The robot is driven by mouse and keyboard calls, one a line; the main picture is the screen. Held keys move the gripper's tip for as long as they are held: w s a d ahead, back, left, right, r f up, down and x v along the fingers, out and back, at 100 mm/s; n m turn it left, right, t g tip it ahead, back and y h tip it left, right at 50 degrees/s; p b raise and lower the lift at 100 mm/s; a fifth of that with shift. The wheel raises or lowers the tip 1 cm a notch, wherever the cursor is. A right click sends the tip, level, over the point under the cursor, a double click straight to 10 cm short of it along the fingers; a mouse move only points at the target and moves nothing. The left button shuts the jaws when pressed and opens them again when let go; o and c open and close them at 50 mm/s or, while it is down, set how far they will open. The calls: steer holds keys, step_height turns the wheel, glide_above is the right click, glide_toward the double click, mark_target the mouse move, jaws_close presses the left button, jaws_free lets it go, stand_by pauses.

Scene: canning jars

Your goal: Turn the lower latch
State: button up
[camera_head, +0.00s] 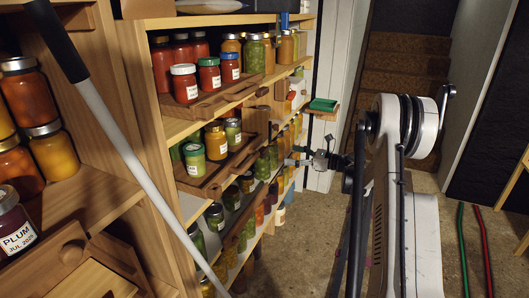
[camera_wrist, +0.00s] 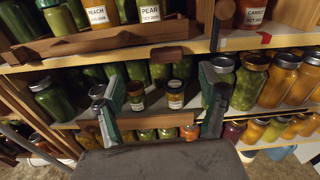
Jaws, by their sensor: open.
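Two small wooden blocks that look like latches show in the wrist view. One dark brown block (camera_wrist: 170,54) sits on the upper shelf edge, beneath a wooden tray. A lighter block (camera_wrist: 190,131) sits lower, on the edge of the shelf below, near the right finger. I cannot tell for sure which is the lower latch. My gripper (camera_wrist: 162,95) is open, with its two green-padded fingers spread on either side of small jars in the background. Nothing is between the fingers. In the head view my gripper (camera_head: 318,160) is right of the shelves, partly hidden by my arm.
Shelves (camera_head: 181,129) hold many glass jars, some in wooden trays (camera_head: 220,165). Large jars (camera_wrist: 252,80) stand right of the fingers. A pale pole (camera_head: 140,150) leans across the left shelves. Open floor (camera_head: 300,250) and stairs (camera_head: 400,70) lie to the right.

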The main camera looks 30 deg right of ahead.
mark_target(266, 150)
steer(key=shift+m+t, duration=0.3)
steer(key=shift+m, duration=0.1)
steer(key=x, duration=0.8)
steer(key=f+b+x, duration=0.1)
steer(key=x, duration=0.3)
steer(key=shift+w+d+f, duration=0.1)
steer(key=shift+w+d, duration=0.1)
steer(key=shift+w, duration=0.25)
steer(key=c, duration=1.2)
steer(key=shift+o, duration=0.2)
